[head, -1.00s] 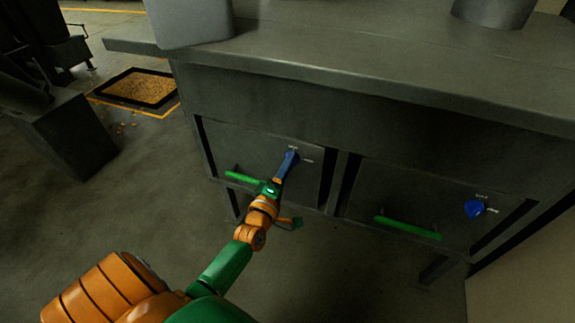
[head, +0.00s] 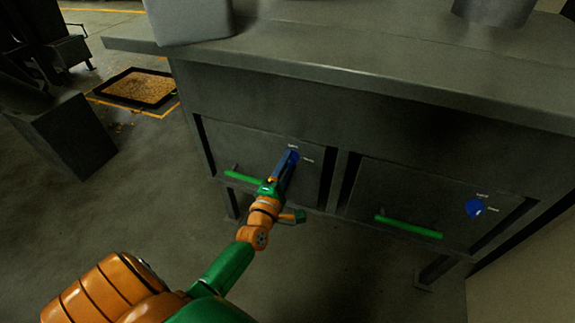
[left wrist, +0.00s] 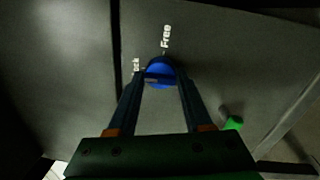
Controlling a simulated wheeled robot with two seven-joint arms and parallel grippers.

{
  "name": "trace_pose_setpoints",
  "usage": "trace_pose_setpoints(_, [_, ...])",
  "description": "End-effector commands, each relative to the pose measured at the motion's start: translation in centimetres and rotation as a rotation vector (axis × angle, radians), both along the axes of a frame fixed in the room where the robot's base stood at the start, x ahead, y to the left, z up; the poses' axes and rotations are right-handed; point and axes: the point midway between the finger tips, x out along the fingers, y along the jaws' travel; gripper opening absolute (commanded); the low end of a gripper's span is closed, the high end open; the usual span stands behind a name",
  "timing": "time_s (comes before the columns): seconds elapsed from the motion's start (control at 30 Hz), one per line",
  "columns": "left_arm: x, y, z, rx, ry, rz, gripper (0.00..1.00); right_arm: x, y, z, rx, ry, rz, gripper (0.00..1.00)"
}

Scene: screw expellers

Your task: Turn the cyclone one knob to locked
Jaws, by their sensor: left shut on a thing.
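A blue knob (head: 294,156) sits on the front of the left grey drawer, at its upper right. It also shows in the left wrist view (left wrist: 161,69), with a "Free" label above it and a partly hidden label ending in "ck" on its left. My left gripper (head: 288,165) reaches up to this knob. Its two fingers lie on either side of the knob in the left wrist view (left wrist: 161,80) and are shut on it. The knob's exact angle is hard to tell. My right gripper is not in view.
A second blue knob (head: 474,208) is on the right drawer. Green handle bars cross the left drawer (head: 243,177) and the right drawer (head: 408,227). The grey top (head: 330,60) overhangs both. A framed tray of yellowish bits (head: 135,88) lies on the floor at left.

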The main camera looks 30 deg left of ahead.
Motion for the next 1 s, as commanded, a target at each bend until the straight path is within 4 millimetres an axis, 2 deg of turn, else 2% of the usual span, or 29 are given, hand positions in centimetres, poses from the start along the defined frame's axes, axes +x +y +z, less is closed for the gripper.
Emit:
trace_pose_setpoints(0.17, [0.0, -0.1, -0.2, -0.005, 0.004, -0.001, 0.0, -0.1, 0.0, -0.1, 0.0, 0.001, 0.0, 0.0])
trace_pose_setpoints(0.2, [0.0, -0.1, -0.2, -0.005, 0.004, -0.001, 0.53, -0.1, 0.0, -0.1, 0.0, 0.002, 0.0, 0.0])
trace_pose_setpoints(0.3, [0.0, -0.1, -0.2, -0.004, 0.003, -0.001, 0.78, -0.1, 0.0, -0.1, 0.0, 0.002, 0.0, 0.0])
trace_pose_setpoints(0.63, [-0.5, -0.1, -0.1, -0.001, 0.003, -0.001, 0.78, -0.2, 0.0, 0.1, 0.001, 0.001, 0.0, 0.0])
trace_pose_setpoints(0.9, [-5.7, -1.4, -0.5, -0.002, 0.005, -0.001, 0.78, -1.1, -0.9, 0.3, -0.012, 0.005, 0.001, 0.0])
trace_pose_setpoints(1.0, [-6.7, -1.7, -0.6, -0.003, 0.003, -0.001, 0.78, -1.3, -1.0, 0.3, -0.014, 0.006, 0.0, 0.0])
